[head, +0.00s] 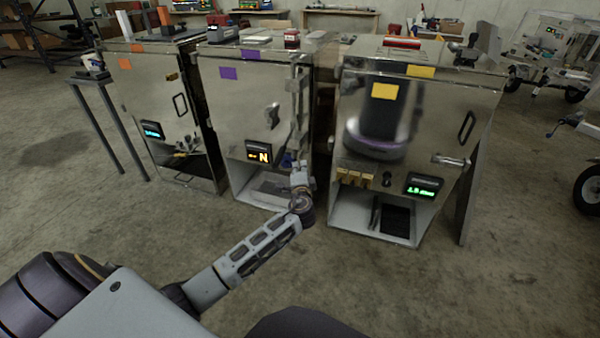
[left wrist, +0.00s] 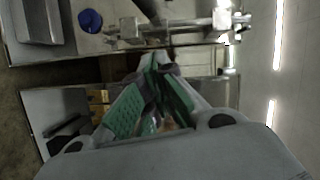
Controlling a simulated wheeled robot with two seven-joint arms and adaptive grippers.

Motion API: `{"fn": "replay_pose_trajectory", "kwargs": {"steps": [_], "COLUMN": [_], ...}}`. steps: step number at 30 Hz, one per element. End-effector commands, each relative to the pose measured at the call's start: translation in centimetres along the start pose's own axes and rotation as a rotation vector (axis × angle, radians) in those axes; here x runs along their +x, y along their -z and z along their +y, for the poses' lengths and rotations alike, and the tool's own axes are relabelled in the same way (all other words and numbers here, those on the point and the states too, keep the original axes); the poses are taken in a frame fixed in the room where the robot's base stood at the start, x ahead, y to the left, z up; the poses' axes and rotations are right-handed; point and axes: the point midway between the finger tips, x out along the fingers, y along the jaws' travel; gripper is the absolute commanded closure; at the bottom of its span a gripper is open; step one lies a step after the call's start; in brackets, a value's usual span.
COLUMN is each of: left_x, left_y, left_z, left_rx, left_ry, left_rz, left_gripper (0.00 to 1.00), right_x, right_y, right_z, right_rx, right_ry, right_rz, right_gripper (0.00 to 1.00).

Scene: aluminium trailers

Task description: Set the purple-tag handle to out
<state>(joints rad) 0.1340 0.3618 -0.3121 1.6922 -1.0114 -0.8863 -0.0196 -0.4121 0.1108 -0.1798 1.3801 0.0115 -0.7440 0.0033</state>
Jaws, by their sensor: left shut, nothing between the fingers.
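The purple-tag cabinet is the middle metal box (head: 240,105), with purple tags (head: 229,73) on its front and top edge. A metal fitting (head: 272,115) sits on its door, above a small display (head: 258,153) showing an orange arrow and N. A blue piece (head: 287,160) shows low at its right, partly behind my left gripper (head: 299,166). In the left wrist view, a blue round knob (left wrist: 90,21) and a metal bar (left wrist: 185,27) lie beyond my shut, empty fingers (left wrist: 160,70). I cannot tell which part is the handle, or whether the fingers touch anything. My right gripper is out of view.
An orange-tag cabinet (head: 150,90) stands to the left and a yellow-tag cabinet (head: 400,130) close to the right, with a narrow gap (head: 324,110) beside the middle one. A thin-legged stand (head: 100,105) is at far left. The concrete floor in front is clear.

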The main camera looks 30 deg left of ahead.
Motion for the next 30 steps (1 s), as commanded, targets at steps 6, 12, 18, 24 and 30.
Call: {"fn": "replay_pose_trajectory", "kwargs": {"steps": [6,12,18,24,30], "left_x": [2.2,4.0,5.4,5.7,6.0], "left_y": [0.0,0.0,-0.1,-2.1,-3.4], "left_z": [0.0,0.0,-0.1,0.0,0.0], "left_rx": [0.002,0.001,0.001,0.003,0.002], "left_ry": [0.002,0.001,0.002,0.001,0.001], "left_rz": [0.0,0.0,0.0,-0.001,0.001], "left_gripper": [1.0,1.0,1.0,1.0,1.0], "right_x": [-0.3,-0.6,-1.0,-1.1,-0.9], "right_y": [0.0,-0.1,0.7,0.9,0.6], "right_z": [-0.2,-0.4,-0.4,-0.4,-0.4], "right_rx": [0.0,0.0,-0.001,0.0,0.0], "right_ry": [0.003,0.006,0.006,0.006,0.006], "right_rz": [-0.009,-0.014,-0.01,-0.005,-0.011], "right_gripper": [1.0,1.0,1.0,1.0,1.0]}}
